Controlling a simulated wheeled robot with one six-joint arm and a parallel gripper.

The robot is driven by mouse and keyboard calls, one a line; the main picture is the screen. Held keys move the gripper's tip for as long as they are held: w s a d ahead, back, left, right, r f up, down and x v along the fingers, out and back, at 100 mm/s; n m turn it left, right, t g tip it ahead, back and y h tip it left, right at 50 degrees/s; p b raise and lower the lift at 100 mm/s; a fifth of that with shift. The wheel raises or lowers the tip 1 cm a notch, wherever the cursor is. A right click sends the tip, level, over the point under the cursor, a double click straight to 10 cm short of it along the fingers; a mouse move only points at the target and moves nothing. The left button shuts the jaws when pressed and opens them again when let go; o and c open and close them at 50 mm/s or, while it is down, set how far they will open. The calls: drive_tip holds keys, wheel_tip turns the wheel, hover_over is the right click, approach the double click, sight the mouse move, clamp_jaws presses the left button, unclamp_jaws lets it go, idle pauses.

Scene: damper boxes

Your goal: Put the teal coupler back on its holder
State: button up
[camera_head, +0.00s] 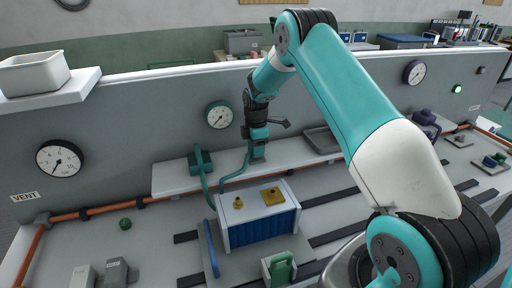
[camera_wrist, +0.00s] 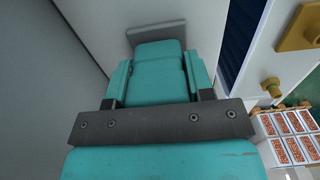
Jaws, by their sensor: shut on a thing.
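The teal coupler (camera_wrist: 158,80) sits between the two teal fingers of my gripper (camera_wrist: 160,85) in the wrist view, and the fingers are shut on it. In the head view my gripper (camera_head: 258,140) points down over the pale ledge along the grey wall, and the coupler's lower end is close to the ledge. A teal hose (camera_head: 236,178) runs from there to the left, toward a teal block (camera_head: 201,160). A grey plate (camera_wrist: 156,33) lies just beyond the coupler in the wrist view. I cannot tell whether that is the holder or whether the coupler touches it.
A white-topped box with blue ribbed sides (camera_head: 258,226) and brass fittings stands in front of the ledge. A grey tray (camera_head: 322,140) lies on the ledge to the right. A green ball (camera_head: 125,224) and a green-handled block (camera_head: 282,268) are on the bench. Gauges hang on the wall.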

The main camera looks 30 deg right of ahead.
drive_tip(key=shift+f+b, duration=0.3)
drive_tip(key=shift+f, duration=0.2)
idle(0.4)
drive_tip(key=o, duration=1.1)
drive_tip(key=shift+r, duration=0.1)
wheel_tip(320, 180, up, 17)
drive_tip(key=b, duration=0.4)
drive_tip(key=shift+r, duration=0.1)
